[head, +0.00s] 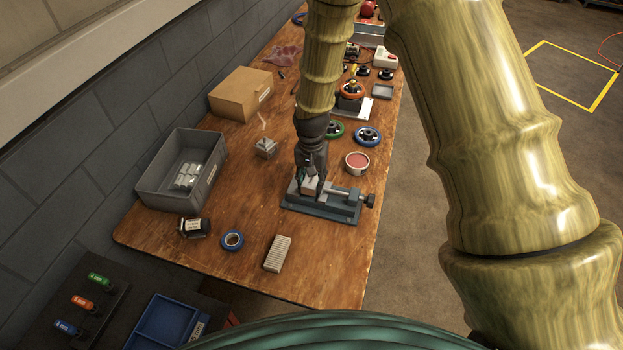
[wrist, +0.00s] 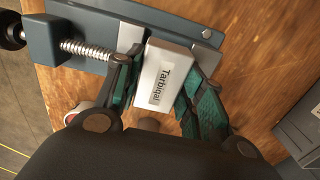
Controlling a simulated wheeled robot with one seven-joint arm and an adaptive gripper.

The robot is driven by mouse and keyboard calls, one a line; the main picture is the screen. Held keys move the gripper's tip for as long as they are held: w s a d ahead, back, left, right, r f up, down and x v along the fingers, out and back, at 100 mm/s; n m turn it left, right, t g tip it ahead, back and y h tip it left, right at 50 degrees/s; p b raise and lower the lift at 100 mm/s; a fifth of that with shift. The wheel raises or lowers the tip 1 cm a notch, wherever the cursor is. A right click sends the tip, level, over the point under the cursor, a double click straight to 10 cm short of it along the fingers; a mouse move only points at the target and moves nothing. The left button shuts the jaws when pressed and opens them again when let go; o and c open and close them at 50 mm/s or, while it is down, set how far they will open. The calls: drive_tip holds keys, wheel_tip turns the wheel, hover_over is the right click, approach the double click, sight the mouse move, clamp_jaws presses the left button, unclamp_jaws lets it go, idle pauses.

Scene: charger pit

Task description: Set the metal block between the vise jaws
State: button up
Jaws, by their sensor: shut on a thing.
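The metal block (wrist: 165,78), a pale grey box shape labelled "Tarbigal", is held between the teal-padded fingers of my gripper (wrist: 158,90) in the wrist view. In the head view my gripper (head: 310,177) points down over the vise, and the block (head: 309,187) shows small at its tips. The blue-grey vise (head: 318,209) lies on the bench with its screw handle to the right; it also shows in the wrist view (wrist: 90,42). The block's far end appears lined up with the gap between the jaws. Its height against the jaws is unclear, as fingers and block hide part of them.
On the wooden bench (head: 330,275), a round tin (head: 357,162) stands just behind the vise handle. A ribbed beige block (head: 278,253) and blue tape roll (head: 232,240) lie in front. A grey bin (head: 152,185) with metal pieces and a cardboard box (head: 238,98) stand left.

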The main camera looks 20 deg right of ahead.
sight(311, 179)
drive_tip(key=shift+f, duration=0.55)
drive_tip(key=o, duration=1.3)
drive_tip(key=shift+r, duration=0.15)
wheel_tip(311, 179, up, 12)
